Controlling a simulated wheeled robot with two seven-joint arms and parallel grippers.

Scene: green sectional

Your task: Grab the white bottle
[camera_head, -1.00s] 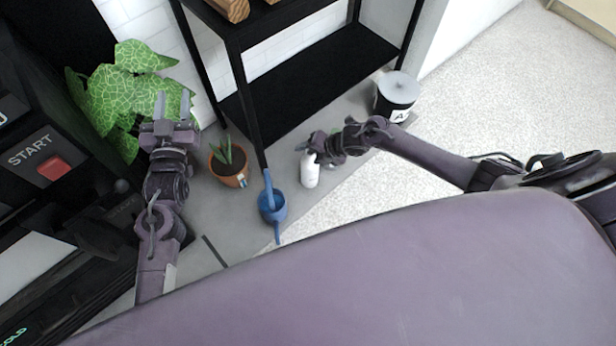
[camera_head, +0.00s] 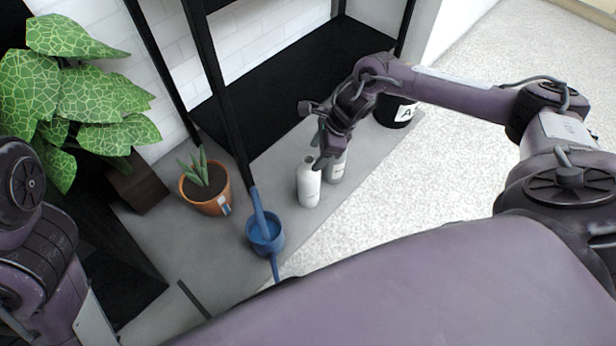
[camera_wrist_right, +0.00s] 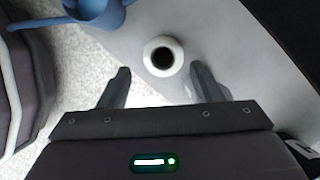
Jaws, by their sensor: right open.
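A white bottle (camera_head: 308,188) stands upright on the grey floor strip, right of the blue watering can. A second whitish bottle (camera_head: 337,168) stands just behind it to the right, partly hidden by my right gripper (camera_head: 324,158). In the right wrist view, one white bottle (camera_wrist_right: 176,48) with a dark round opening is seen from above. It lies just beyond the fingertips of my right gripper (camera_wrist_right: 160,72), centred across the gap. The gripper is open, with nothing held. My left arm shows at the left edge, but its gripper is out of view.
The blue watering can (camera_head: 264,236) stands close left of the bottles. A potted succulent (camera_head: 206,196) and a large leafy plant (camera_head: 75,95) are farther left. A black shelf (camera_head: 280,90) rises behind. A black-and-white container (camera_head: 396,112) stands behind right. Pale carpet (camera_head: 420,190) is clear at right.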

